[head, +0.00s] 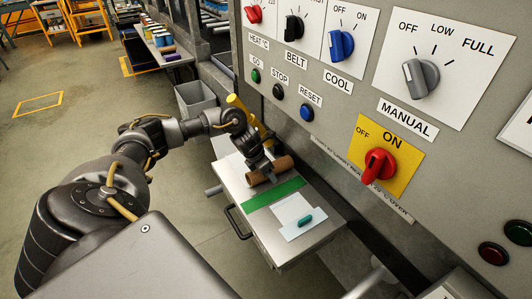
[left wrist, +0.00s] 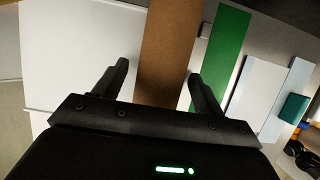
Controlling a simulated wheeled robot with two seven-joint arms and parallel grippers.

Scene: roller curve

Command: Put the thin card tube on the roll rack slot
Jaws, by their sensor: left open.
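The thin card tube (head: 284,164) is a plain brown tube lying on the light metal table (head: 232,180), beyond a green strip. My left gripper (head: 268,172) is over the tube, pointing down, and hides part of it. In the left wrist view the tube (left wrist: 172,45) runs between the two spread fingers of the left gripper (left wrist: 158,74); a gap shows on the left finger's side, and the right finger is close to the tube's edge. No roll rack slot can be made out for certain. My right gripper is not in view.
On the table lie the green strip (head: 274,193), a white sheet (head: 289,209) and a small green piece (head: 305,220). A grey control panel (head: 330,148) with knobs rises close on the right. A grey bin (head: 193,97) and a bench with coloured rolls (head: 165,42) stand farther back.

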